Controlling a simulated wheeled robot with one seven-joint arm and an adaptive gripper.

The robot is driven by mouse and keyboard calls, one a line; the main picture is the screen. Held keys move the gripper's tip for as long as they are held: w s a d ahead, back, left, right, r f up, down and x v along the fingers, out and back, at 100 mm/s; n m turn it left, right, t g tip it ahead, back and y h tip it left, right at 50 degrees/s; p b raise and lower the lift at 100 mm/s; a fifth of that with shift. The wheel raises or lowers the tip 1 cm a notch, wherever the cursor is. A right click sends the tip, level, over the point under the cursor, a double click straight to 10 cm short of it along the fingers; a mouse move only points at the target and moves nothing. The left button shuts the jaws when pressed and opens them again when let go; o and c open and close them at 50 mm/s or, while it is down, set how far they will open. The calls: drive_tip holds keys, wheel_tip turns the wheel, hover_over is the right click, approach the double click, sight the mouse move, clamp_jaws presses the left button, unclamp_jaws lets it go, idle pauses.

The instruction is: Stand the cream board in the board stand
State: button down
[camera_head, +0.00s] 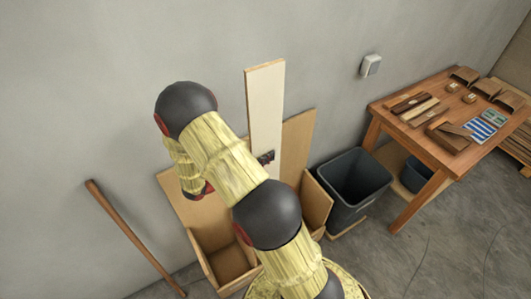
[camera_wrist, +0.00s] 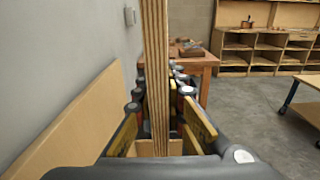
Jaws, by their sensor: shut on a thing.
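The cream board (camera_head: 265,100) stands close to upright, leaning slightly, above the wooden board stand (camera_head: 228,262) by the wall. My gripper (camera_head: 267,158) is shut on the board's edge, partly hidden by my arm. In the wrist view the board's layered edge (camera_wrist: 156,60) runs down between the two fingers of my gripper (camera_wrist: 160,105). The board's lower end is hidden in the head view, so I cannot tell whether it touches the stand's floor. Part of the stand shows below the fingers in the wrist view (camera_wrist: 172,147).
A tan panel (camera_head: 299,135) leans behind the cream board. A dark bin (camera_head: 353,185) stands right of the stand. A wooden table (camera_head: 385,128) with small wood pieces is further right. A wooden pole (camera_head: 135,238) leans on the wall at left.

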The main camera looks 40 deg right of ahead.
wheel_tip(320, 180, down, 12)
drive_tip(key=b, duration=0.6)
idle(0.4)
drive_tip(key=shift+f+b, duration=0.8)
drive_tip(key=shift+f, duration=0.55)
idle(0.6)
drive_tip(key=shift+w, duration=0.1)
drive_tip(key=shift+n, duration=0.3)
drive_tip(key=shift+w+d, duration=0.2)
drive_tip(key=shift+w, duration=0.6)
drive_tip(key=shift+w+d, duration=0.2)
drive_tip(key=shift+w, duration=0.55)
drive_tip(key=shift+w+d, duration=0.2)
drive_tip(key=shift+w, duration=0.6)
drive_tip(key=c, duration=1.8)
unclamp_jaws()
drive_tip(key=shift+o, duration=0.2)
drive_tip(key=shift+f, duration=0.1)
